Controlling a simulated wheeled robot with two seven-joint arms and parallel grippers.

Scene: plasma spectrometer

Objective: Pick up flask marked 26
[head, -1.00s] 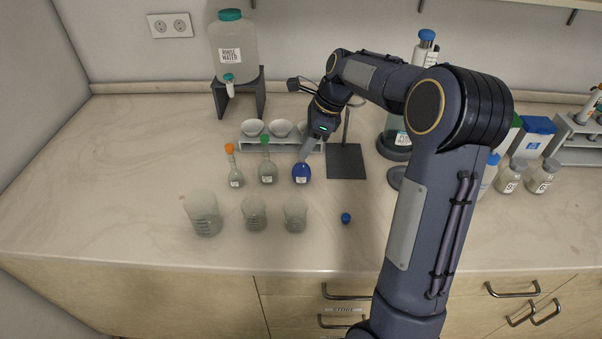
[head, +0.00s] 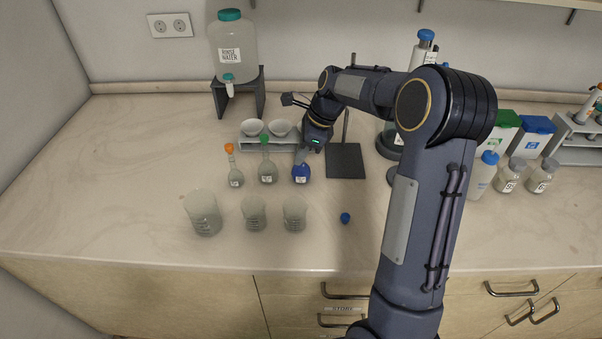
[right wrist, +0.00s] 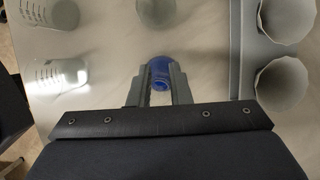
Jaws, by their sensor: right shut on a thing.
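Three small flasks stand in a row on the bench in the head view. One has an orange stopper (head: 236,178), one a green stopper (head: 268,173), and one holds blue liquid (head: 301,174). Each has a small white label, too small to read. My right gripper (head: 303,153) is at the neck of the blue flask and shut on it. In the right wrist view, the blue flask (right wrist: 160,72) shows between the two fingers (right wrist: 160,90). The flask looks upright, and I cannot tell whether it is off the bench. My left gripper is not in view.
Three beakers (head: 204,214) stand in front of the flasks. A blue stopper (head: 345,218) lies to their right. Behind are a rack with white bowls (head: 281,128), a rinse water jug (head: 233,50) and a dark stand base (head: 346,161). The front left bench is clear.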

